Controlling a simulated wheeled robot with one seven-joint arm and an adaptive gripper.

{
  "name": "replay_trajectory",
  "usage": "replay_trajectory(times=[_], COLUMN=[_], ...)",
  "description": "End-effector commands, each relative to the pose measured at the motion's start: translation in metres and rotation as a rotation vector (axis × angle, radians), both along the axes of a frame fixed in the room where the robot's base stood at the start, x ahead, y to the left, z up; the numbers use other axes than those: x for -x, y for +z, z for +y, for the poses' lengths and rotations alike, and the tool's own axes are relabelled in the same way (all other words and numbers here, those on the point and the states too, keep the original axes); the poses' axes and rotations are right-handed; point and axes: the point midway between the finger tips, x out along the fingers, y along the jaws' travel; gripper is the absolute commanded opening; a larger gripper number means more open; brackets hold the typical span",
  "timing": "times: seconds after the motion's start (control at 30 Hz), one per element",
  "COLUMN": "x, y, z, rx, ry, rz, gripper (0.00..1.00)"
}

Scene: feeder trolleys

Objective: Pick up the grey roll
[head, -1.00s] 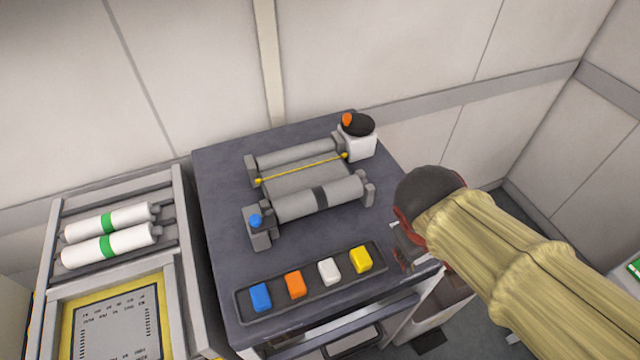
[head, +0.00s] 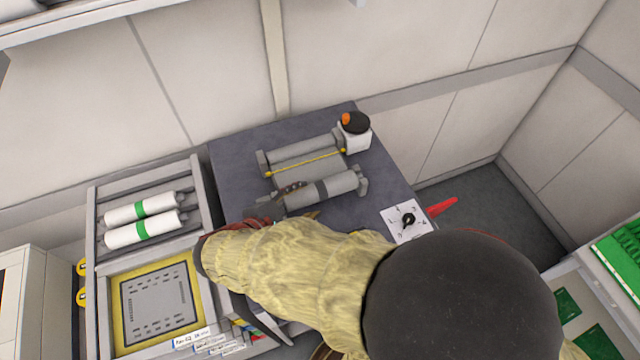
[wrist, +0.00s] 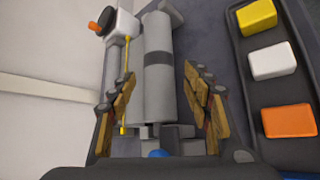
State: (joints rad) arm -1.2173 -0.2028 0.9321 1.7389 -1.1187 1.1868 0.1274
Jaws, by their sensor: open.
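The grey roll (head: 345,184) with a dark band lies across the near side of the roll fixture on the dark bench. In the wrist view the grey roll (wrist: 157,95) runs lengthwise between my two fingers. My gripper (head: 300,201) is open over the left part of the roll, one finger on either side of it. In the wrist view my gripper (wrist: 159,76) shows gaps between the fingers and the roll. I cannot tell how far the fingertips are above it. My arm hides the roll's near left end in the head view.
A tray (wrist: 238,60) of coloured blocks lies beside the gripper. White rolls with green bands (head: 143,222) lie on the left trolley.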

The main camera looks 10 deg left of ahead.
Motion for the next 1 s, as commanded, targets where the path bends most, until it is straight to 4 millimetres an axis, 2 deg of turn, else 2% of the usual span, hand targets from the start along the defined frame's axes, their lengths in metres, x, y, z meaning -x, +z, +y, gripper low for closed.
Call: replay_trajectory(times=[0.6,0.9,1.0], x=[-0.055,-0.059,-0.059], y=[-0.04,-0.042,-0.042], z=[-0.022,-0.023,-0.023], rx=[0.001,0.0,0.0], ry=[-0.003,-0.002,-0.002], rz=[0.001,0.001,0.001], gripper=[0.5,0.5,0.44])
